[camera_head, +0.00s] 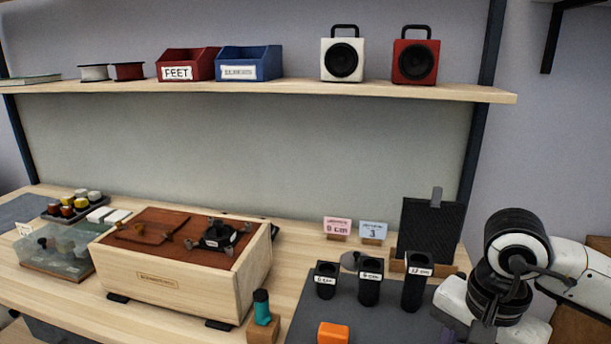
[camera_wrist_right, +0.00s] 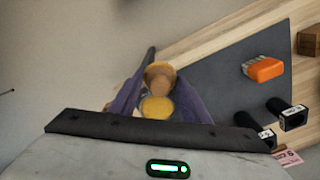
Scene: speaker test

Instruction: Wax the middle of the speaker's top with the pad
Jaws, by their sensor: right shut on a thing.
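The speaker (camera_head: 155,283) is a pale wooden box lying on the workbench at left in the head view, with a reddish-brown top (camera_head: 175,249). A brown flat piece and a black labelled part (camera_head: 218,236) are on that top. My right gripper (camera_wrist_right: 157,95) is shut on a round tan and yellow thing (camera_wrist_right: 158,106), which looks like the pad, in the right wrist view. In the head view my right arm is at the far right, well away from the speaker, and hides most of that gripper. My left gripper is not in view.
A dark mat (camera_head: 385,321) holds several black cups (camera_head: 369,283) and an orange block (camera_head: 333,333). A shelf (camera_head: 300,88) with small speakers and bins runs above.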

